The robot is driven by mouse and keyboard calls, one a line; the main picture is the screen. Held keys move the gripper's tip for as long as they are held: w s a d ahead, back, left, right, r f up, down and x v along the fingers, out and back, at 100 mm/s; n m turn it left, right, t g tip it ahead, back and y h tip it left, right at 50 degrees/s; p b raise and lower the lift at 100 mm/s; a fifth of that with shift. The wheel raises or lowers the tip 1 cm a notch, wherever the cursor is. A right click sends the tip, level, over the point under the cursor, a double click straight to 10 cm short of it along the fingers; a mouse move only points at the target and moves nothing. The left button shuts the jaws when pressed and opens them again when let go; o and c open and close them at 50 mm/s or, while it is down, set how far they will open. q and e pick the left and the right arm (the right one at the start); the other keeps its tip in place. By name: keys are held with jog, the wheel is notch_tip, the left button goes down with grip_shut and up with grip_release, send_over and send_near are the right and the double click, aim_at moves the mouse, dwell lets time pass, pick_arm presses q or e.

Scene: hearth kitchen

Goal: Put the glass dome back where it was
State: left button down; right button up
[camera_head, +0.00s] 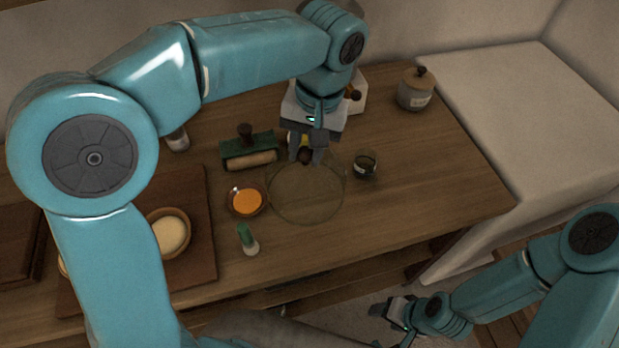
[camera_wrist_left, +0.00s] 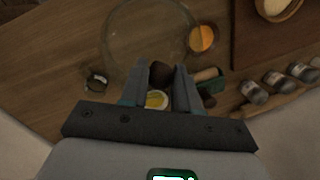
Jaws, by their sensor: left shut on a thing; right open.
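The glass dome (camera_head: 306,198) is a clear, faint round shape over the wooden table, with a dark knob. My left gripper (camera_head: 306,157) is shut on the dome's dark knob, which shows between the fingers in the left wrist view (camera_wrist_left: 160,74). The clear dome wall (camera_wrist_left: 108,42) extends beyond the fingertips there. I cannot tell whether its rim touches the table. A yellow item (camera_wrist_left: 156,99) with a pale rim is partly hidden behind the left gripper. My right gripper (camera_head: 385,308) is open and empty, low at the table's front side.
An orange-filled bowl (camera_head: 246,201), a green-topped shaker (camera_head: 247,240) and a small dark jar (camera_head: 365,166) stand close around the dome. A lidded canister (camera_head: 415,90) stands back right. The table's right part is clear.

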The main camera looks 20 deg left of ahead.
pick_arm(q)
notch_tip(320, 180, down, 3)
jog(key=shift+s+f, duration=0.1)
jog(key=shift+s, duration=0.05)
notch_tip(320, 180, down, 5)
jog(key=shift+d, duration=0.1)
jog(key=shift+f, duration=0.15)
jog(key=c, duration=0.8)
grip_release()
